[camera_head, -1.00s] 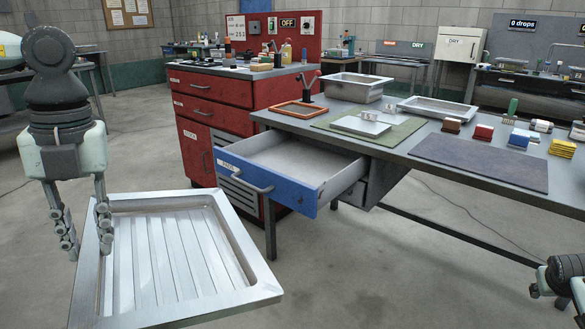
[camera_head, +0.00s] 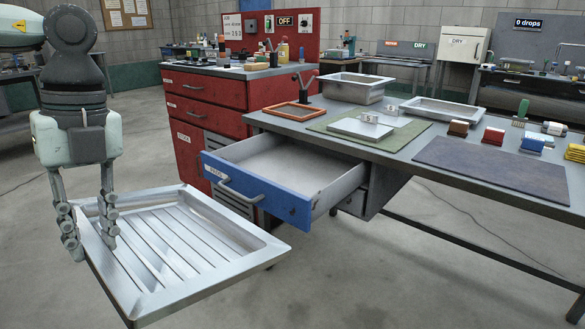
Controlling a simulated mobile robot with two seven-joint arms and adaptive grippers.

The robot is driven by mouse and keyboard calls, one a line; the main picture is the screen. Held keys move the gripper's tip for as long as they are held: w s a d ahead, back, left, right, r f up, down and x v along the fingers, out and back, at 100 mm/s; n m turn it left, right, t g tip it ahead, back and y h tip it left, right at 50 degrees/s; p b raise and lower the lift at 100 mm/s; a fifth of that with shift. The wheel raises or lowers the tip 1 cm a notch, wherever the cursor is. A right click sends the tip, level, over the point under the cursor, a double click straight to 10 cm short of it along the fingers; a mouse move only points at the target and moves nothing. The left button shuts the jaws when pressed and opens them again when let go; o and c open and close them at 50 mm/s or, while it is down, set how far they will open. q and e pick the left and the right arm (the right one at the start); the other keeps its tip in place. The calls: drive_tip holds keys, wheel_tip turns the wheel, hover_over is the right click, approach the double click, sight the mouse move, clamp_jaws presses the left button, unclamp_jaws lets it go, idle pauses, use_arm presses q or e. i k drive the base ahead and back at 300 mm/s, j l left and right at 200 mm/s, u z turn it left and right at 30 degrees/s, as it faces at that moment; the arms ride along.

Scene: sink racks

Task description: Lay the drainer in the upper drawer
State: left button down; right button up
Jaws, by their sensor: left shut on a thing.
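The drainer is a wide, shallow metal tray with a ribbed floor (camera_head: 160,250), at the lower left of the head view. My left gripper (camera_head: 92,238) comes down from above and is shut on the drainer's left rim, holding it in the air. A blue-fronted drawer (camera_head: 255,190) under the workbench is pulled open, and its pale inside looks empty. My right gripper is out of view.
A red cabinet (camera_head: 207,90) with shut drawers stands behind the blue drawer. The bench top holds a dark mat (camera_head: 495,168), a green mat (camera_head: 400,133), an orange frame (camera_head: 294,112), metal basins (camera_head: 355,87) and several small blocks. Bare floor lies below the bench.

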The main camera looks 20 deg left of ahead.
sight(280, 180)
drive_tip(key=i, duration=1.2)
